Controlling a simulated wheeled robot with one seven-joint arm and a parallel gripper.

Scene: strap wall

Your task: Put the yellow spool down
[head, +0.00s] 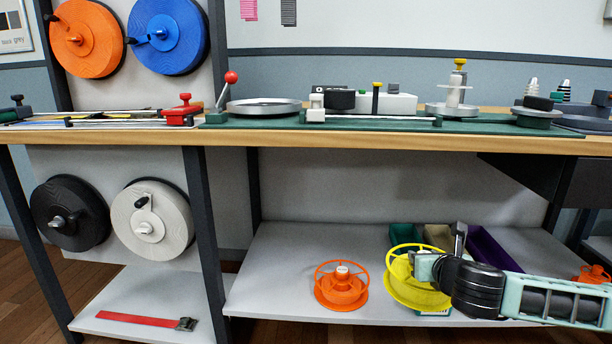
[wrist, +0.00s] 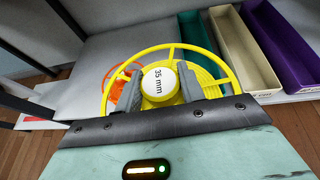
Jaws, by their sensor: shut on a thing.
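The yellow spool (head: 408,287) is at the lower shelf (head: 270,270), toward its right part, in the head view. It has an open spoked rim and a white cap. In the wrist view the yellow spool (wrist: 215,62) fills the middle, and its cap reads "35 mm". My gripper (wrist: 160,88) has one finger on each side of the spool's hub and is shut on it. My gripper also shows in the head view (head: 418,262), reaching in from the right. I cannot tell whether the spool touches the shelf.
An orange spool (head: 341,290) stands on the shelf left of the yellow one. Green, beige and purple bins (head: 490,248) stand behind my gripper. The shelf left of the orange spool is clear. The workbench edge (head: 400,144) runs above. Another orange spool (head: 592,274) is far right.

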